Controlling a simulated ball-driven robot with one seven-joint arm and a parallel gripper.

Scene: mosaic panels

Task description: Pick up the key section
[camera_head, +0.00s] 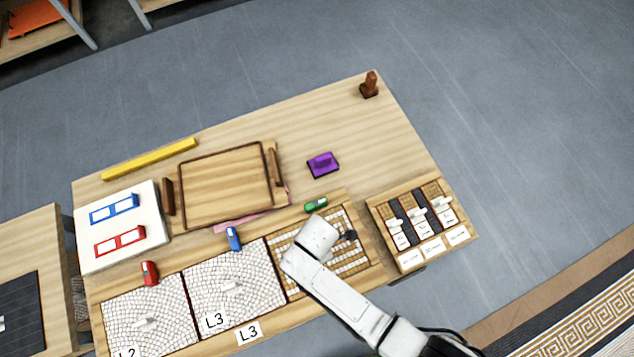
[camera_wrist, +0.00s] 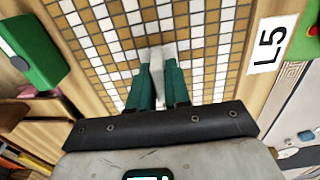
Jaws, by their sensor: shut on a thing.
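A tan-and-white mosaic section (camera_head: 291,262) with a greek-key-like grid lies at the front right of the table, partly hidden by my arm. It also fills the upper part of the wrist view (camera_wrist: 215,38), beside an "L.5" label (camera_wrist: 267,50). A small pale grey handle (camera_wrist: 158,55) stands up from its middle. My gripper (camera_wrist: 160,68) has its teal fingers shut on this handle. In the head view my arm covers the fingertips. I cannot tell whether the section is lifted clear of the table.
Two white mosaic panels (camera_head: 150,312) lie to the left. A green block (camera_head: 316,205) sits just behind the section, and a wooden box of small white pieces (camera_head: 409,257) stands right of it. A wooden tray (camera_head: 225,213) and a purple block (camera_head: 322,163) are further back. The back right is mostly clear.

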